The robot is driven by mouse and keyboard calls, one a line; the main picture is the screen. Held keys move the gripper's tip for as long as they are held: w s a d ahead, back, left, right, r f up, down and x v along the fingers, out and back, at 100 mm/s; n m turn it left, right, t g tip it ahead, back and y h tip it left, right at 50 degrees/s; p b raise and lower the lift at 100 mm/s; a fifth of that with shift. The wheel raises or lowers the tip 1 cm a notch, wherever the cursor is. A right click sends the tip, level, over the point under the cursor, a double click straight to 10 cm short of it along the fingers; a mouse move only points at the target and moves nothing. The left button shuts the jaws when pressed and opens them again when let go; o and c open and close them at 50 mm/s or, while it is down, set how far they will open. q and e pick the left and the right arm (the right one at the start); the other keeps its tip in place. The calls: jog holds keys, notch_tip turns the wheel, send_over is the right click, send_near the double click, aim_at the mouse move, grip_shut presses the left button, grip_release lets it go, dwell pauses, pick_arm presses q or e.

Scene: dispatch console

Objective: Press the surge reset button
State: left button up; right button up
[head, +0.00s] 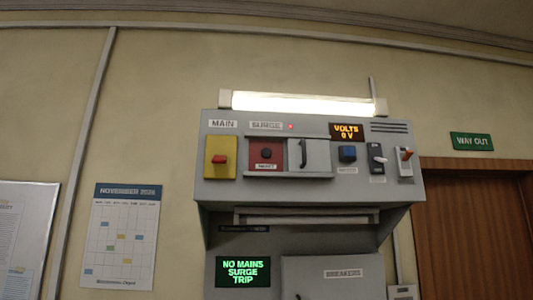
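The surge reset button (266,153) is a dark round button on a red plate (258,164) under the SURGE label, at the left-middle of the grey console (225,189). A small red lamp (291,126) glows above and right of it. A grey sliding cover with a dark handle (310,155) stands to the right of the red plate, and the button is uncovered. A green-lit screen (243,271) reads NO MAINS SURGE TRIP. The volts display (346,131) reads 0 V. Neither of my grippers shows in the head view.
A yellow plate with a red MAIN switch (220,159) is left of the button. A ledge (306,216) and the breakers panel (340,273) are below.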

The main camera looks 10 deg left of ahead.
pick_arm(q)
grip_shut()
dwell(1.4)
